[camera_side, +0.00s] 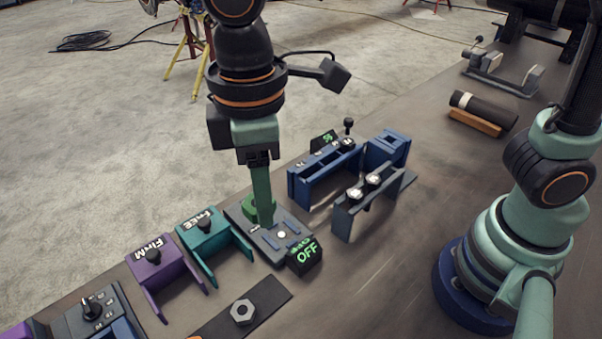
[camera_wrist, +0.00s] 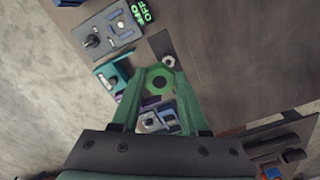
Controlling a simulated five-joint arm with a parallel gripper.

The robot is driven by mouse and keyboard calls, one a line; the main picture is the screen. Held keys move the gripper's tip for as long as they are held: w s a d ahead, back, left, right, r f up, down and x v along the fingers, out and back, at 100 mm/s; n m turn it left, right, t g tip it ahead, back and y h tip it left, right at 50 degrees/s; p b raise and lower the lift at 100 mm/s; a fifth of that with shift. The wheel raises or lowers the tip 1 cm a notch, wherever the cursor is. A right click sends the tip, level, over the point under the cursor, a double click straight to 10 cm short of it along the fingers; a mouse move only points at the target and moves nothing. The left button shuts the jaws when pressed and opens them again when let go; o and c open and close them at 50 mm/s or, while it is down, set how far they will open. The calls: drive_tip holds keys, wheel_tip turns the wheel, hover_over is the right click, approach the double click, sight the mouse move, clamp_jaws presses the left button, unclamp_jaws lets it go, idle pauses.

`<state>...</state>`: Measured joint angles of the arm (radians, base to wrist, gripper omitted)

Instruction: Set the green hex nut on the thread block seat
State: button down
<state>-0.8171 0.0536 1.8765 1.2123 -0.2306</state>
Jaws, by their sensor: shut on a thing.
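The green hex nut (camera_wrist: 159,80) is held between the two green fingers of my gripper (camera_wrist: 158,76) in the wrist view, its dark hole facing the camera. In the side view my gripper (camera_side: 262,218) points down in front of a grey plate, and the nut (camera_side: 248,208) shows partly behind the fingers. The gripper is shut on the nut. I cannot tell for sure which fixture is the thread block seat. The grey plate (camera_side: 268,247) has blue bars and a white round spot; the fingers hide part of it. Its gap to the nut is unclear.
A black box reading OFF (camera_side: 305,254) stands beside the plate. Teal (camera_side: 207,236) and purple (camera_side: 155,265) brackets stand to the left, blue (camera_side: 322,172) and grey (camera_side: 362,207) frames to the right. A silver nut (camera_side: 243,311) lies on a dark strip.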

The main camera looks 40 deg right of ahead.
drive_tip(key=shift+r, duration=0.75)
drive_tip(key=shift+f, duration=0.1)
drive_tip(key=w+d+f, duration=0.4)
drive_tip(key=w+f, duration=0.1)
drive_tip(key=f, duration=0.5)
hover_over(284, 234)
wheel_tip(284, 234, down, 7)
drive_tip(key=shift+f, duration=0.15)
drive_tip(key=shift+s+f, duration=0.1)
drive_tip(key=shift+f, duration=1.1)
drive_tip(key=shift+f, duration=0.5)
